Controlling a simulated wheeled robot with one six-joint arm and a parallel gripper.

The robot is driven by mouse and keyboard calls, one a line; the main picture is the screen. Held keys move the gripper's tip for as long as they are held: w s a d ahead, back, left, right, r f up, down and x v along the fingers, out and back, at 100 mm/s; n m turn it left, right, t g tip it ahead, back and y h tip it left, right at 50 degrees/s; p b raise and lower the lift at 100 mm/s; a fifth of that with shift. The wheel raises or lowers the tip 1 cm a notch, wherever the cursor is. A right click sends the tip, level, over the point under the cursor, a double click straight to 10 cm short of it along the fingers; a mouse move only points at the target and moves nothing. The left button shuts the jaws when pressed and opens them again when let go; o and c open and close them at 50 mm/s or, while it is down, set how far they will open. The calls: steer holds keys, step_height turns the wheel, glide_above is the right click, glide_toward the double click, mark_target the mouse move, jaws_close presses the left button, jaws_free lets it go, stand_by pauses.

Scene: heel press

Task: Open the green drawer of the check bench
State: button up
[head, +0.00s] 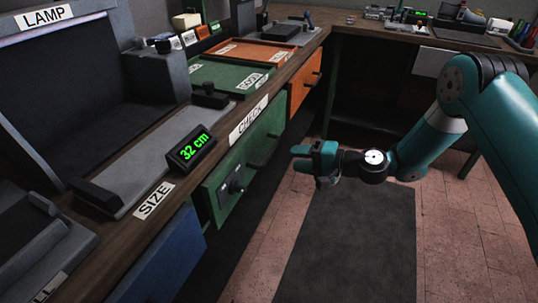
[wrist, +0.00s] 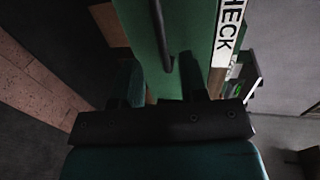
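The green drawer (head: 247,158) is under the bench edge, below the CHECK label (head: 250,118). I cannot tell whether the drawer is fully closed. My gripper (head: 298,157) is out in front of the drawer, to the right of the handle and apart from it. In the wrist view, my gripper (wrist: 162,76) is open, its fingers spread and empty. The green front (wrist: 188,40) lies ahead, with the bar handle (wrist: 161,35) roughly in line with the gap between the fingers.
A blue drawer (head: 160,262) is to the left and an orange drawer (head: 303,80) farther along the same bench. A size display (head: 190,152) stands on the bench top. A dark floor mat (head: 350,240) lies below my gripper, with clear floor around it.

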mark_target(269, 153)
steer(key=x, duration=0.9)
jaws_close()
